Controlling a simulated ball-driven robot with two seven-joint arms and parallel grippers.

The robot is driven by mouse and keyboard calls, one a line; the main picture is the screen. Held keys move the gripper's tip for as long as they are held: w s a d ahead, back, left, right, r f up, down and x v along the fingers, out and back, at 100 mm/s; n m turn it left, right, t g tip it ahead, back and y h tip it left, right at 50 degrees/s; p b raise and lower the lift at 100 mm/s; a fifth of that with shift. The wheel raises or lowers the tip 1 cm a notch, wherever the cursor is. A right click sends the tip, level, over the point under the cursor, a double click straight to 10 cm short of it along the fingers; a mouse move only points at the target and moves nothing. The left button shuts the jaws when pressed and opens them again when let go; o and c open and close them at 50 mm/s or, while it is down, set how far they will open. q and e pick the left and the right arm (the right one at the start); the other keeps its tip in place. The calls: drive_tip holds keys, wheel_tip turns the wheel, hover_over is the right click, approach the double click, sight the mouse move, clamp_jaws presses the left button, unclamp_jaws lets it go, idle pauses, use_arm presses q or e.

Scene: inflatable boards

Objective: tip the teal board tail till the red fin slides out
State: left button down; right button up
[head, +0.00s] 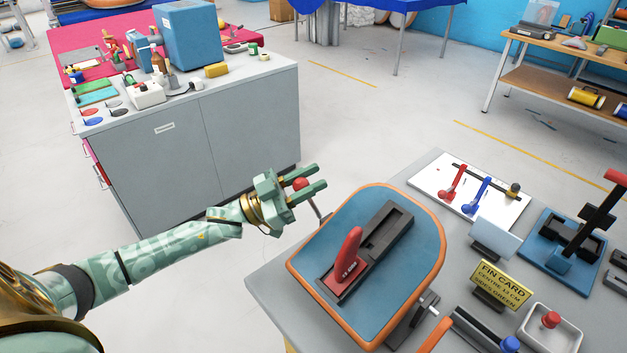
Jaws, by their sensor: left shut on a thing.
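The teal board tail (409,278) with an orange rim sits on the grey bench, lower centre. A black fin box (386,229) runs along it, its far part an empty slot. The red fin (348,255) stands up from a red base in the near end of the box. My left gripper (307,182) is just beyond the tail's far left corner, shut on a red knob (301,184) on a thin metal rod that runs down towards the board. Where the rod joins is hidden. My right gripper is out of view.
A white panel (425,185) with red and blue fin-shaped pieces lies behind right. A yellow FIN CARD sign (502,284), a white tray (570,338) and a blue-based stand (543,262) fill the bench's right. A grey cabinet (215,130) stands left, with bare floor between.

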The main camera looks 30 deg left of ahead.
use_arm(q)
drive_tip(key=c, duration=1.1)
unclamp_jaws()
drive_tip(key=shift+s+f, duration=0.1)
drive_tip(key=shift+s, duration=0.05)
drive_tip(key=shift+a, duration=0.1)
drive_tip(key=v, duration=1.6)
drive_tip(key=shift+s+a, duration=0.1)
drive_tip(key=shift+a, duration=0.05)
